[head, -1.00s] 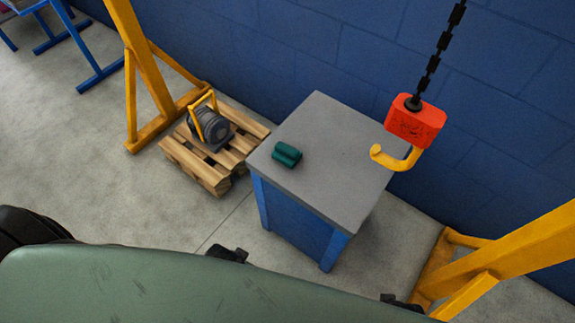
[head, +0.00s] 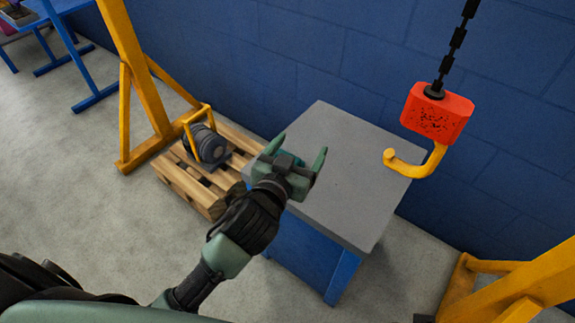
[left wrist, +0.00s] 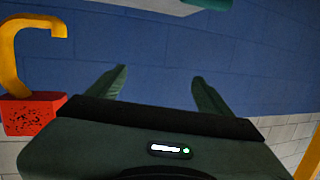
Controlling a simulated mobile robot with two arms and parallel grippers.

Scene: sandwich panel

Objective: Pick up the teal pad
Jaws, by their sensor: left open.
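The teal pad (left wrist: 212,3) shows only as a small teal piece at the top edge of the left wrist view, at the edge of the grey tabletop. In the head view it is mostly or wholly hidden behind my left gripper (head: 297,154), and I cannot clearly tell it from the gripper. The gripper is open, with its two green fingers apart and nothing seen between them. It is over the left part of the grey-topped blue table (head: 345,175). The fingers also show in the left wrist view (left wrist: 158,84). My right gripper is not in view.
A red hook block (head: 436,112) with a yellow hook (head: 420,168) hangs from a chain above the table's right side. A wooden pallet with a reel (head: 205,145) stands left of the table. Yellow frame legs (head: 137,85) stand left and right. A blue wall is behind.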

